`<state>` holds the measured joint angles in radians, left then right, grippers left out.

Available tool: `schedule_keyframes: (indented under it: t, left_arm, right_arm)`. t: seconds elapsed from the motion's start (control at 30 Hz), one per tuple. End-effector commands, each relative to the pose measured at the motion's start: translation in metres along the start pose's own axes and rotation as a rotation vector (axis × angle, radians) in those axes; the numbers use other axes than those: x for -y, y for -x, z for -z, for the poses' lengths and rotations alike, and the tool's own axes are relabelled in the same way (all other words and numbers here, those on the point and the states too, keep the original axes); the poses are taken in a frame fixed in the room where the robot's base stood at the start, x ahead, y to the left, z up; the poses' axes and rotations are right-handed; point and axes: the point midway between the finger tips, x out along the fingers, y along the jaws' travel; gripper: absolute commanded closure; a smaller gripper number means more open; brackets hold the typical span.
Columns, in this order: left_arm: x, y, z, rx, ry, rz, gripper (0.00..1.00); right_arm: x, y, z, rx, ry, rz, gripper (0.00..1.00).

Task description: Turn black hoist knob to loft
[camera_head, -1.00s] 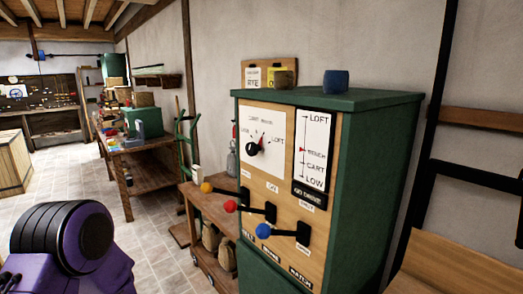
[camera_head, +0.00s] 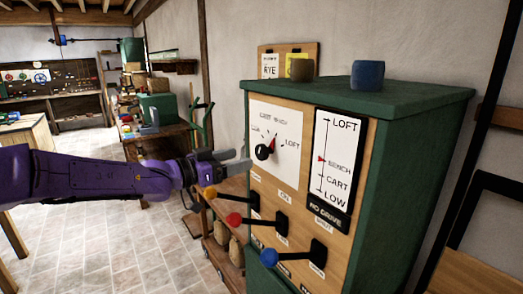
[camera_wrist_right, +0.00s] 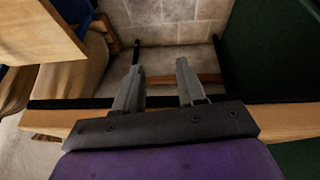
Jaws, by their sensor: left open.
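The black hoist knob (camera_head: 263,152) sits on a white dial plate (camera_head: 290,122) on the wooden front of the green cabinet. A red pointer (camera_head: 272,143) at the knob points up, between the left marking and the LOFT marking at right. My left gripper (camera_head: 243,160) comes in from the left, its fingertips just left of the knob; it is open, and a small gap to the knob seems to remain. My right gripper (camera_wrist_right: 160,85) shows in the right wrist view with its two fingers apart and nothing between them.
Three levers with yellow (camera_head: 210,192), red (camera_head: 234,218) and blue (camera_head: 268,257) balls stick out below the dial. A scale (camera_head: 338,165) shows a red mark at BENCH. Two small pots, brown (camera_head: 302,68) and blue (camera_head: 367,75), stand on the cabinet top.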

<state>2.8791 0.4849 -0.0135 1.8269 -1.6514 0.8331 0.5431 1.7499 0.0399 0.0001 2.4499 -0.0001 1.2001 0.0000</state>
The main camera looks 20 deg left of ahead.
Motion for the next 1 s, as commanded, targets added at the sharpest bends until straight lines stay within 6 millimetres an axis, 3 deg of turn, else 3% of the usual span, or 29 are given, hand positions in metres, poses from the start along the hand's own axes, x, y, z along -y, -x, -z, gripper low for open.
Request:
schedule_keyframes:
  t: [0.1,0.3,0.67,0.7,0.87,1.0]
  left_arm:
    - [-0.001,-0.032,0.000,0.004,0.002,-0.006,0.26]
    - [-0.001,-0.069,0.000,0.004,0.002,-0.004,0.26]
    - [0.000,-0.079,-0.001,0.001,0.002,0.000,0.26]
    - [0.000,-0.079,-0.001,0.001,0.002,0.000,0.30]
    - [0.000,-0.079,-0.001,0.001,0.002,0.000,0.82]
    - [0.000,-0.079,-0.002,0.002,0.001,0.000,0.82]
  right_arm:
    - [-0.001,0.008,0.003,0.001,0.000,-0.001,0.60]
    - [-0.001,0.015,0.006,0.000,0.000,0.000,0.60]
    - [-0.002,0.016,0.006,0.000,0.000,0.000,0.60]
    - [-0.002,0.016,0.006,0.000,0.000,0.000,0.60]
    - [-0.002,0.016,0.007,0.000,0.000,0.000,0.60]
    - [-0.002,0.016,0.006,0.000,0.000,0.000,0.60]
